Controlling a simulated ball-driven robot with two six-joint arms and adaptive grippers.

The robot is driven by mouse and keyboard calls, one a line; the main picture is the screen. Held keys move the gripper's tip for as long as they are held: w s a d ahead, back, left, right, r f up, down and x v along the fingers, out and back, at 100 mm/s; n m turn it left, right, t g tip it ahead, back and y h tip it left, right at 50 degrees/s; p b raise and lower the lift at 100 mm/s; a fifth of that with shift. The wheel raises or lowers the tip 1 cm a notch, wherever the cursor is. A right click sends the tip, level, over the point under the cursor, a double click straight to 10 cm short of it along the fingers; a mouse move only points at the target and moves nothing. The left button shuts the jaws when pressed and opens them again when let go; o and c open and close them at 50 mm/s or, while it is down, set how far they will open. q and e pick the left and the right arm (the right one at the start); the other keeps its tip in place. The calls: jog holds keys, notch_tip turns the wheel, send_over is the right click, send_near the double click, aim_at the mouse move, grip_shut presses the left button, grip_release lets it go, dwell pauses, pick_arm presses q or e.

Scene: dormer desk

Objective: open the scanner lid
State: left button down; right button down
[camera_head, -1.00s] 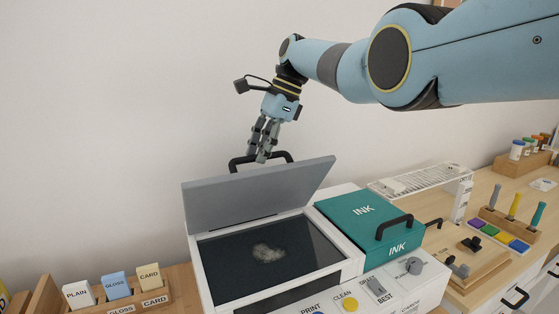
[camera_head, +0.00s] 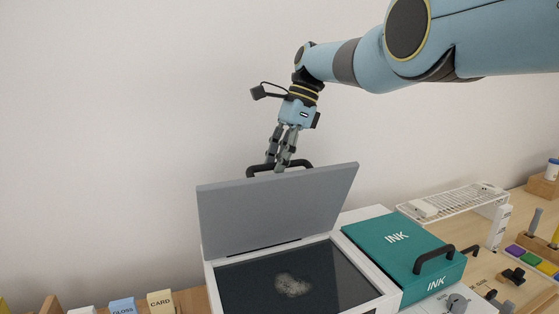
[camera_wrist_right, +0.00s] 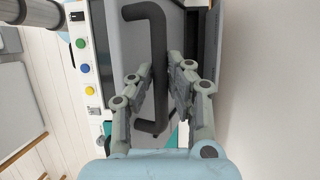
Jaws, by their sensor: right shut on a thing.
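The scanner lid (camera_head: 277,210) is a grey panel, raised and tilted steeply up at the back of the scanner. Its dark handle (camera_head: 300,163) is on the lid's upper edge. My right gripper (camera_head: 279,168) comes down from above and is shut on the handle. In the right wrist view the handle (camera_wrist_right: 158,50) runs between the two fingers of the gripper (camera_wrist_right: 160,85). Below the lid the dark scanner glass (camera_head: 330,278) is exposed, with a pale smudge (camera_head: 293,285) on it. My left gripper is not in view.
A teal ink cover (camera_head: 400,240) with a black handle is right of the glass. A white rack (camera_head: 455,202) stands behind it. Card dividers (camera_head: 122,306) are at the lower left. The wall is behind the lid.

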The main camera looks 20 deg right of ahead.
jog(key=shift+s+f, duration=0.1)
jog(key=shift+f, duration=0.25)
jog(key=c, duration=1.5)
grip_release()
jog(key=shift+c, duration=0.2)
jog(key=shift+o, duration=1.3)
jog(key=shift+w, duration=0.3)
jog(key=shift+r, duration=0.1)
jog(key=shift+s, duration=0.1)
jog(key=shift+r, duration=0.2)
notch_tip(320, 180, up, 10)
jog(key=shift+f, duration=0.2)
jog(key=shift+f, duration=0.1)
